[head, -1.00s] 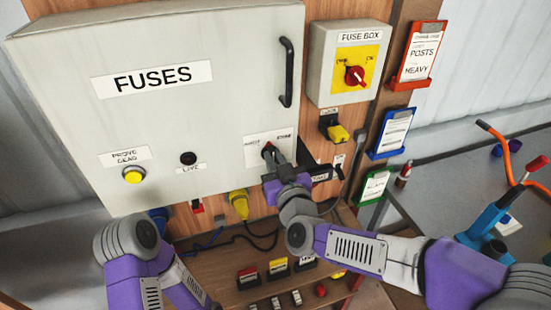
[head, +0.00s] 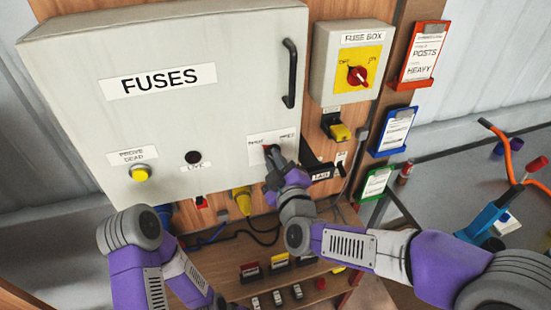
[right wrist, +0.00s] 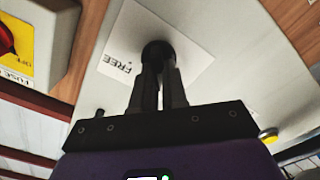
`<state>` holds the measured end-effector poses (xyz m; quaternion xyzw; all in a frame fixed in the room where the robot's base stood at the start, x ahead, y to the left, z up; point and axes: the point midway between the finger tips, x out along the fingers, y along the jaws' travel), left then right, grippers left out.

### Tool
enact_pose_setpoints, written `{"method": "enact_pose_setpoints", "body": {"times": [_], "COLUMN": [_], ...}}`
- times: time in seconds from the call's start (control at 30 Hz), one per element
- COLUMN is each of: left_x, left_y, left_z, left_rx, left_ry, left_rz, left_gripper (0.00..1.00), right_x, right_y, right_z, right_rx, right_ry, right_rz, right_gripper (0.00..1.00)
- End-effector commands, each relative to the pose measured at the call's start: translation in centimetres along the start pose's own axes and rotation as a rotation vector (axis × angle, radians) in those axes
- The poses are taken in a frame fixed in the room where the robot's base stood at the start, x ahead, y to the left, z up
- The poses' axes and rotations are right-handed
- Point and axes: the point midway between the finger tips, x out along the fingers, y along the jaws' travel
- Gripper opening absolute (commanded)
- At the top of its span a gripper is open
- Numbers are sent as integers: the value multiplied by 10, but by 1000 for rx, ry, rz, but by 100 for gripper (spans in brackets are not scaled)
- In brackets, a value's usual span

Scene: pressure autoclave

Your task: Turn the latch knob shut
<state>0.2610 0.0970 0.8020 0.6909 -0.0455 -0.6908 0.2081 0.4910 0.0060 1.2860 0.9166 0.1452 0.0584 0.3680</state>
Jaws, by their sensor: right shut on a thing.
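The latch knob (right wrist: 157,52) is a dark knob on a white label plate (head: 287,137) at the lower right of the grey FUSES cabinet door (head: 235,110). My right gripper (head: 272,154) reaches it from below right and is shut on the knob. In the right wrist view both fingers (right wrist: 158,80) close on the knob from its two sides. The word FREE shows on the plate there. The gripper hides most of the knob in the head view, so its pointing direction cannot be told. My left arm stands at the lower left, with its gripper out of view.
A black door handle (head: 289,73) is above the knob. A fuse box with a red rotary switch (head: 358,75) and a yellow-black device (head: 336,127) are to the right. A yellow plug (head: 242,200) hangs below the cabinet. A wooden shelf (head: 225,285) lies beneath.

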Motion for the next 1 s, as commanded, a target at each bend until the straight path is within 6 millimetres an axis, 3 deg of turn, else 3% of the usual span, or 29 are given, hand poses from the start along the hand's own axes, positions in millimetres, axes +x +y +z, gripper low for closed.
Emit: {"method": "enact_pose_setpoints", "body": {"times": [0.6, 0.63, 0.77, 1.0], "left_x": [-1, -1, -1, -1], "left_y": [0, 0, 0, 0], "left_z": [0, 0, 0, 0], "left_rx": [0, 0, 0, 0], "left_ry": [0, 0, 0, 0], "left_rz": [0, 0, 0, 0], "left_gripper": [0, 0, 0, 0], "right_x": [0, 0, 0, 0], "right_y": [-1, -1, -1, 0], "right_z": [1, 1, 1, 0], "right_rx": [-40, -41, -39, -38], "right_ry": [-1, -1, -1, -1], "right_rz": [-2, -2, -1, 0], "right_gripper": [0, 18, 38, 38]}}
